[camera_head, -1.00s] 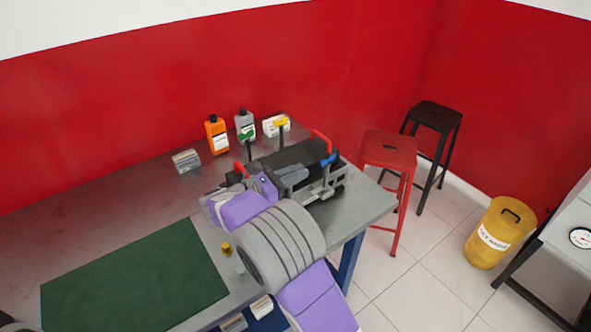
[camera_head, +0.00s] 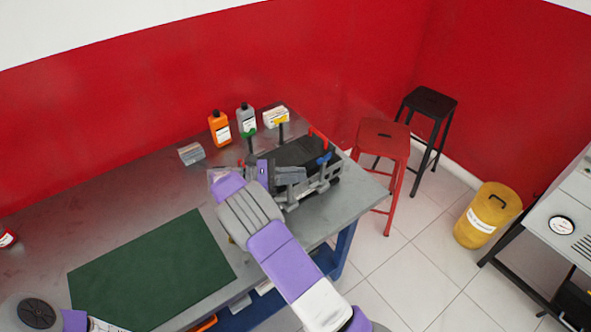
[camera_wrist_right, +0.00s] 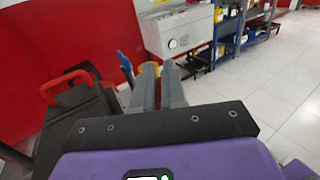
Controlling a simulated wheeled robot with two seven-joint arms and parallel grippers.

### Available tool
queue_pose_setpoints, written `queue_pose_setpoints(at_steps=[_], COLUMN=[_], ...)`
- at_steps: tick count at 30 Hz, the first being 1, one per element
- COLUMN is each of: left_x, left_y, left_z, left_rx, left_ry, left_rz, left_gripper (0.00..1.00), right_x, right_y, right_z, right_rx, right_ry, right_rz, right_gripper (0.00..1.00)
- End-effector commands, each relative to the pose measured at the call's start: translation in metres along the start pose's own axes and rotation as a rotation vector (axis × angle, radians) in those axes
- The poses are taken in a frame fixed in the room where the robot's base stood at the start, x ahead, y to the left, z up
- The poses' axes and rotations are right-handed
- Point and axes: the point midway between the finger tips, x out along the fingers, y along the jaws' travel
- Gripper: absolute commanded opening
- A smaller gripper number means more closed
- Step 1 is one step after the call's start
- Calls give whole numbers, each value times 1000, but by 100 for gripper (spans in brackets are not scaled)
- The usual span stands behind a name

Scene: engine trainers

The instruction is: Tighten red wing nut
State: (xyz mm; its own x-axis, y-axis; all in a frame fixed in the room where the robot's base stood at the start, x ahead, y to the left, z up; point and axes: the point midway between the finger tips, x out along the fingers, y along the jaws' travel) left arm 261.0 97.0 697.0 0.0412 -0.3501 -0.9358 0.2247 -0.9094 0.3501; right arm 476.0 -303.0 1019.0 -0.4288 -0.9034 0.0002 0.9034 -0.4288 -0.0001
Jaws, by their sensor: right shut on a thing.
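The engine trainer (camera_head: 300,152) is a dark block on a grey frame at the right end of the workbench. It carries a red handle (camera_head: 318,138), a blue wing nut (camera_head: 324,158), a yellow one (camera_head: 282,121) and a green one (camera_head: 250,134) on posts. My right gripper (camera_head: 300,177) reaches its near side, jaws closed at the front left. The red wing nut itself is hidden by the jaws there. In the right wrist view the grey fingers (camera_wrist_right: 159,88) are close together, with the blue wing nut (camera_wrist_right: 124,60) just left beyond.
An orange bottle (camera_head: 219,128), a grey bottle (camera_head: 246,120) and small boxes stand at the back of the bench. A green mat (camera_head: 150,270) lies at left. A red stool (camera_head: 383,140), a black stool (camera_head: 431,105) and a yellow bin (camera_head: 487,215) stand right.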

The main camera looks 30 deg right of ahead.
Motion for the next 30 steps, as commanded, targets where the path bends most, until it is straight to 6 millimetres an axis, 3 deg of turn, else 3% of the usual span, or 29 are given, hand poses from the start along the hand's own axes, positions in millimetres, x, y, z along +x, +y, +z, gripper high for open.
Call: queue_pose_setpoints(at_steps=[12,13,17,26,30], left_x=[-1,-1,-1,-2,-6], left_y=[0,0,0,1,2], left_z=[0,0,0,0,0], left_rx=[0,0,0,0,0], left_ry=[0,0,0,0,0], left_rz=[0,0,0,0,0], left_gripper=[45,45,45,45,45], right_x=[0,0,0,0,0], right_y=[0,0,0,0,0], right_z=[-1,-1,-1,2,19], right_rx=[-2,-2,-1,0,1], right_ry=[2,2,1,1,2], right_rz=[-8,-8,-8,-7,-6], right_gripper=[0,14,32,32,32])
